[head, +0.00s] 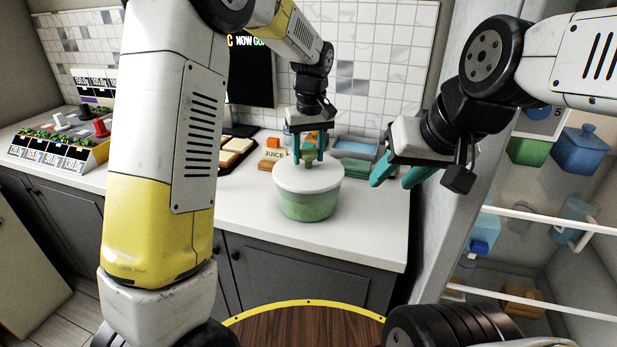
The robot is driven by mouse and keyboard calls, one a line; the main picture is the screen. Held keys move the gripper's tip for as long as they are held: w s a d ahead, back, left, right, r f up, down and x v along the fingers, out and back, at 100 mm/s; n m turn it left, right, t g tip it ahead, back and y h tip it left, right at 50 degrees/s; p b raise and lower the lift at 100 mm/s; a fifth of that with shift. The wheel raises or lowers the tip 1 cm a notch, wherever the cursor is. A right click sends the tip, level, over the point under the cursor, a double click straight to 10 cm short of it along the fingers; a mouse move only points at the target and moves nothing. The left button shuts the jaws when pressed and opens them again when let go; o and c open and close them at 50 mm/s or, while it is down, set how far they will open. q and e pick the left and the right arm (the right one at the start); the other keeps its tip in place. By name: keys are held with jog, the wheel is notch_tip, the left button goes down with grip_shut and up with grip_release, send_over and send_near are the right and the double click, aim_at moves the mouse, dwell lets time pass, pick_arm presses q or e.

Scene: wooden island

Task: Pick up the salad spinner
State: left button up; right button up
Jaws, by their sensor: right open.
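The salad spinner (308,197) stands upright on the white counter, with a translucent green bowl, a white lid and a small green knob on top. My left gripper (309,153) points down over the lid, with its teal fingers on either side of the knob. I cannot tell whether the fingers touch the knob. My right gripper (403,179) is open and empty to the right of the spinner, its teal fingers pointing left and down.
Left of the spinner are a tray of bread-like slices (236,146) and a small juice box (272,154). A blue container (354,146) lies behind it. An open fridge with shelves (540,215) stands right. The counter (375,225) is clear in front.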

pick_arm(q)
grip_shut()
jog(key=shift+r, duration=0.15)
